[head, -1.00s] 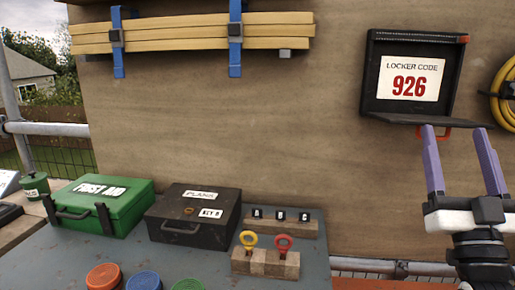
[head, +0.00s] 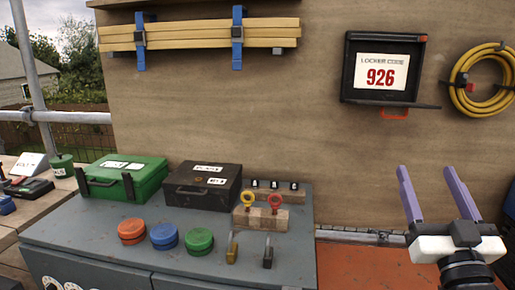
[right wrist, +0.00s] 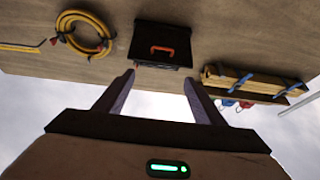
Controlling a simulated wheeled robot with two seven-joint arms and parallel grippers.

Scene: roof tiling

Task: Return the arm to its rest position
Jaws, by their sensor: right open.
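My right gripper (head: 437,195) is open and empty at the right of the head view, its two purple fingers pointing up. It is in front of the wall, below the open black locker box (head: 351,70) with its "LOCKER CODE 926" sign (head: 382,72). The right wrist view shows the same open fingers (right wrist: 158,95) with nothing between them, and the black box (right wrist: 160,45) with its red handle beyond. My left gripper is in neither view.
A grey bench (head: 110,245) carries a green first aid box (head: 140,180), a black box (head: 203,187), key blocks (head: 262,217) and coloured round caps (head: 164,236). A yellow hose coil (head: 485,102) hangs on the wall. Strapped planks (head: 190,36) hang upper left. Space around the right gripper looks clear.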

